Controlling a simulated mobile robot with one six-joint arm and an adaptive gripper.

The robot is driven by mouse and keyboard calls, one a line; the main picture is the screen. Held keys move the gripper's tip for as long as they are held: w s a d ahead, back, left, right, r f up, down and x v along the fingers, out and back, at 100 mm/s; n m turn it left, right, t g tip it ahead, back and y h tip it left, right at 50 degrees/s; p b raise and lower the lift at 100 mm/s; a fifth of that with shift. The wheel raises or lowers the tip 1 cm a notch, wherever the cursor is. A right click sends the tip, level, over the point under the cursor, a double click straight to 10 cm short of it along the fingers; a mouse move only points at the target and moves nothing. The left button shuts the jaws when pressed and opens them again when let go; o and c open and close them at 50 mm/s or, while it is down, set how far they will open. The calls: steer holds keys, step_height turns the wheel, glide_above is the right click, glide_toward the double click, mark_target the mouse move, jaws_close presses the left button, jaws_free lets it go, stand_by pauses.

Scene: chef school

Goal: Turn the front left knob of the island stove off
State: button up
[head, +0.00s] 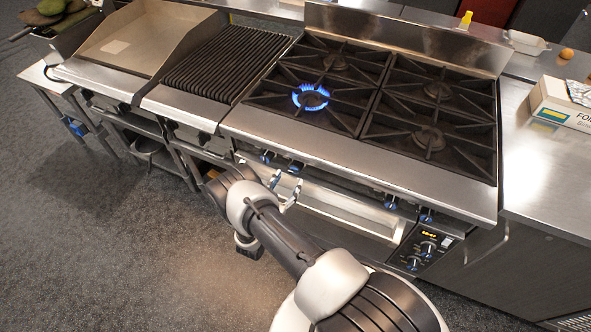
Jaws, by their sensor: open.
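The island stove (345,160) has several black burners with grates, and the front left burner (310,97) burns with a ring of blue flame. Below its front edge, two knobs show at the left, a left knob (267,157) and one beside it (295,167). Which of them feeds the lit burner cannot be told from this view. My gripper (287,186) is open and empty, just in front of and below these two knobs. It appears apart from them, though the exact gap is unclear. My wrist and arm hide part of the stove front.
Two more knobs (390,203) (425,216) sit to the right, above an oven control panel (424,246). A grill (225,62) and a griddle (140,40) adjoin at left. A box (562,104) lies on the right counter. Floor (100,235) at left is clear.

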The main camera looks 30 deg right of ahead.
mark_target(294, 173)
steer(key=x, duration=0.7)
steer(key=shift+b, duration=0.4)
steer(key=shift+c, duration=0.5)
steer(key=c, duration=1)
